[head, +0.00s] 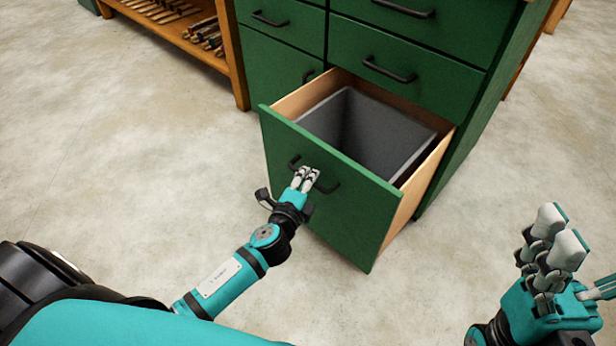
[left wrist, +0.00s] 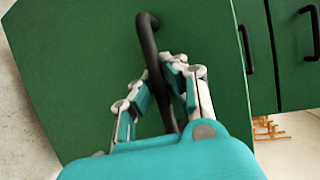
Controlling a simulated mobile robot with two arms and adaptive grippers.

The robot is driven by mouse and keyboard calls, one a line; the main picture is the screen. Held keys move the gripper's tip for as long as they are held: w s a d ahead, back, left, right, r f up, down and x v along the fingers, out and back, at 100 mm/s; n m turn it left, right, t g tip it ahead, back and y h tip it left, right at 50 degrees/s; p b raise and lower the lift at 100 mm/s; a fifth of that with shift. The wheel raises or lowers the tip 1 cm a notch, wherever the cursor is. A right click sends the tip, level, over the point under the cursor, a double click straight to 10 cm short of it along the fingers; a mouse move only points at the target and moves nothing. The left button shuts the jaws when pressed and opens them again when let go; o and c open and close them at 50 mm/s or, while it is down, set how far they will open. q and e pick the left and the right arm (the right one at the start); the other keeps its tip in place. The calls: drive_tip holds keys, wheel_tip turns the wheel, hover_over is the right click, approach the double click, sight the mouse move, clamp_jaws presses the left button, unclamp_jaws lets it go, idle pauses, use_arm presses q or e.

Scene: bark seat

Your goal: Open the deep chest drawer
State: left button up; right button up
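The deep chest drawer (head: 328,200) is the green lower-right drawer of the cabinet. It stands well pulled out, with wooden sides and a grey inner bin (head: 365,125) that looks empty. Its dark bar handle (head: 330,187) is partly hidden by my left gripper (head: 306,175). In the left wrist view the handle (left wrist: 148,40) runs between the fingers of my left gripper (left wrist: 158,78), which are closed about it. My right gripper (head: 560,232) is at the right, away from the drawer, its fingers apart and empty.
The green cabinet (head: 285,78) has other drawers, all shut, with dark handles. A wooden shelf (head: 237,55) with tools stands at the back left. The concrete floor (head: 130,150) is clear in front and to the left of the drawer.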

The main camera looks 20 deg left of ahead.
use_arm(q)
drive_tip(key=o, duration=0.6)
drive_tip(key=s+r, duration=0.2)
drive_tip(key=s, duration=0.9)
drive_tip(key=shift+s+d, duration=0.35)
drive_tip(key=shift+s, duration=0.05)
